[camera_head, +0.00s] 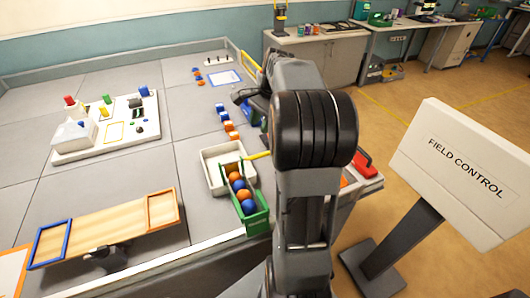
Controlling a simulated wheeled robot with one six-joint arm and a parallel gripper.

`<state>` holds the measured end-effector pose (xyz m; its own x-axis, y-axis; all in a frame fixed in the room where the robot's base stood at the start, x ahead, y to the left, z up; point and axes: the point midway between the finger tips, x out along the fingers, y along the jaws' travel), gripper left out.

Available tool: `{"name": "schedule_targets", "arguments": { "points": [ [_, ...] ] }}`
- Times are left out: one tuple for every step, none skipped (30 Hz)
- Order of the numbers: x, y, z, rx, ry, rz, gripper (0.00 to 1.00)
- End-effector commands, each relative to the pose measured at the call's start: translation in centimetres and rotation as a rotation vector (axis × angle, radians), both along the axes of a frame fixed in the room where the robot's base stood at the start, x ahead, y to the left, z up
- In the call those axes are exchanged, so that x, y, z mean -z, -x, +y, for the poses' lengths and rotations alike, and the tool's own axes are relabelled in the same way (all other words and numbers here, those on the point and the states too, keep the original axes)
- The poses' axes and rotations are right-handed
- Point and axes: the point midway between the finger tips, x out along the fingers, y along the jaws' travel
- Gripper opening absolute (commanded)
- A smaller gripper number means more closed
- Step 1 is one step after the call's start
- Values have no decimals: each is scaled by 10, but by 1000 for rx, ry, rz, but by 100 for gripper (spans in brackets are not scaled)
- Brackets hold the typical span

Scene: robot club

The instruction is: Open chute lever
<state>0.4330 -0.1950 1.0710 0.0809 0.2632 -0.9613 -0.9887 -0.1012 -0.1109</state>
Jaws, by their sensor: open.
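A green chute (254,220) holds a row of orange and blue balls and stands at the front edge of the table. A yellow lever (258,155) sticks out at its upper end, partly behind my arm. My gripper (241,97) shows only in part, as dark pieces left of my arm, beyond the lever and apart from it. It is open, and no held thing shows. A white tray (207,180) lies left of the chute's upper end.
Blue and orange blocks (230,126) line up beyond the tray. A white board with coloured pieces (70,153) lies at the left.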

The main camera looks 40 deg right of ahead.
Motion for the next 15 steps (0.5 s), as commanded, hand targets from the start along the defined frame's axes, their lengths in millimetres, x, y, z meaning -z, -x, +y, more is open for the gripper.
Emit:
{"name": "schedule_targets", "arguments": {
  "points": [
    [6, -2, -19, 77, -30, 22, 42],
    [8, -3, -28, 118, -47, 34, 42],
    [10, -4, -38, 165, -67, 48, 42],
    [12, -4, -45, 196, -80, 57, 42],
    [13, -4, -52, 224, -91, 66, 42],
    [15, -4, -59, 257, -106, 75, 42],
    [16, -4, -63, 276, -115, 80, 42],
    [17, -4, -67, 296, -123, 86, 42],
    [19, -3, -71, 313, -132, 92, 42],
    [20, -3, -73, 323, -136, 96, 42],
    [22, -3, -75, 333, -140, 98, 42],
    [25, -3, -76, 342, -144, 102, 42],
    [28, -3, -75, 346, -146, 103, 42],
    [31, -4, -75, 348, -147, 104, 42],
    [37, -4, -73, 350, -149, 106, 42]
  ]
}}
